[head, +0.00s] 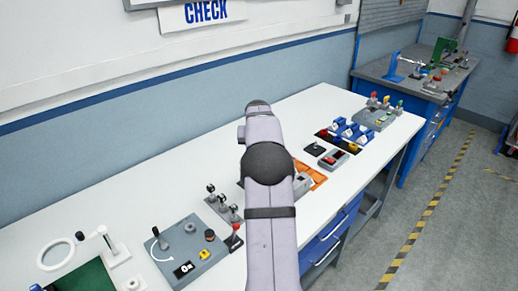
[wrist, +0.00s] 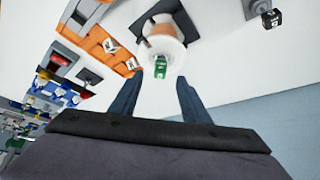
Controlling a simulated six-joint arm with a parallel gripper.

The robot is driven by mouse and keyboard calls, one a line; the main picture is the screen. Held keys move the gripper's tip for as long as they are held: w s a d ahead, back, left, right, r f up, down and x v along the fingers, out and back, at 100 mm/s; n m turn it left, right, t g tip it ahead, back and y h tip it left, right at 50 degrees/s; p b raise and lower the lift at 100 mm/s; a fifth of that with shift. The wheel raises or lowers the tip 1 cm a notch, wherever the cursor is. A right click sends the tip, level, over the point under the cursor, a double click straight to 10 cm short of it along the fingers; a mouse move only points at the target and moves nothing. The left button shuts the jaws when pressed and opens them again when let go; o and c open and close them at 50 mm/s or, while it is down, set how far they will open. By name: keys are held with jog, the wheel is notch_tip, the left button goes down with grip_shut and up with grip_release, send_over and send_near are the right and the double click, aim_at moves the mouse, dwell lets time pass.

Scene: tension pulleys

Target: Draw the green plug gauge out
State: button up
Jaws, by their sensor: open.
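The green plug gauge (wrist: 161,66) shows in the wrist view as a small green block with pale markings. It sits at the near side of a round white part (wrist: 172,50) on a dark grey base (wrist: 182,18). My gripper (wrist: 160,77) is open, with one dark blue finger to the left of the green gauge and one to the right. Whether either finger touches it I cannot tell. In the head view my arm hides the gauge and the gripper.
An orange tray (wrist: 96,40) with white labels lies to the left in the wrist view. A grey box (head: 190,251) with a dial and levers stands on the white bench (head: 318,104) in the head view. Blue holders (head: 348,131) stand farther right.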

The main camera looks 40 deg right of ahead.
jog(key=shift+p+x, duration=1.15)
jog(key=shift+x, duration=1.7)
jog(key=shift+c, duration=0.3)
grip_shut()
